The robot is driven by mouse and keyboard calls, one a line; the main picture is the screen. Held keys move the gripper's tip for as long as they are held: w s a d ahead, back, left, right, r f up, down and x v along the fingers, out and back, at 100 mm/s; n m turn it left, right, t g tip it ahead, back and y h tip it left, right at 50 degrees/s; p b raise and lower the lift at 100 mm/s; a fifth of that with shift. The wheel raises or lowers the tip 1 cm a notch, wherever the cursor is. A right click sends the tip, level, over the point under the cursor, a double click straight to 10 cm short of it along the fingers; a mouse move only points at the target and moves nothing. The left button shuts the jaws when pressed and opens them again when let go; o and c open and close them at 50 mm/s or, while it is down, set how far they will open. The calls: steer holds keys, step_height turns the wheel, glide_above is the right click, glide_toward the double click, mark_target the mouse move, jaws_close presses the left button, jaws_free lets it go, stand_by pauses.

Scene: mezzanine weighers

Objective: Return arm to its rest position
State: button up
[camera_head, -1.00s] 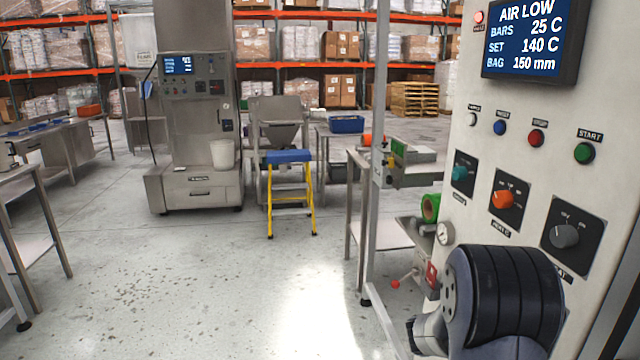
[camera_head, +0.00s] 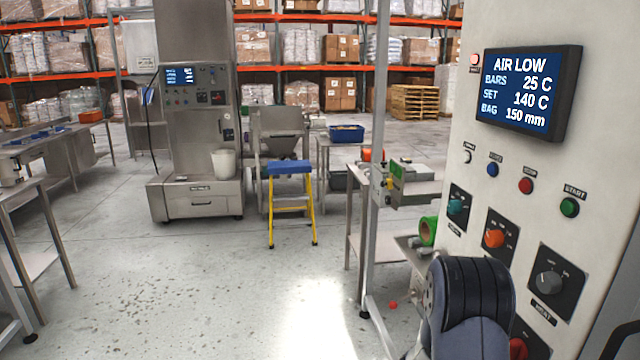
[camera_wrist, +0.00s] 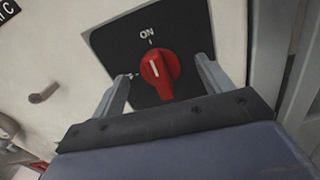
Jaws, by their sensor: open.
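My gripper (camera_wrist: 160,85) shows in the wrist view with its two fingers spread apart and nothing between them that it grips. Beyond the fingers is a red rotary switch (camera_wrist: 159,70) on a black plate marked ON. Its white line points close to the ON mark. I cannot tell the exact gap between the fingers and the switch. In the head view, my dark arm fills the lower right, in front of the panel's lower part, and my gripper is hidden there. A red knob (camera_head: 518,348) shows partly at the bottom, beside my arm.
The white control panel (camera_head: 530,212) stands close on the right, with its AIR LOW screen (camera_head: 527,92), buttons and knobs. A metal post (camera_head: 378,130) stands beside it. A yellow step stool (camera_head: 291,205) and a steel machine (camera_head: 197,130) stand farther back. The middle floor is clear.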

steer(key=shift+r+n+p, duration=0.1)
steer(key=shift+n+p, duration=0.2)
steer(key=shift+p, duration=0.1)
steer(key=shift+a, duration=0.45)
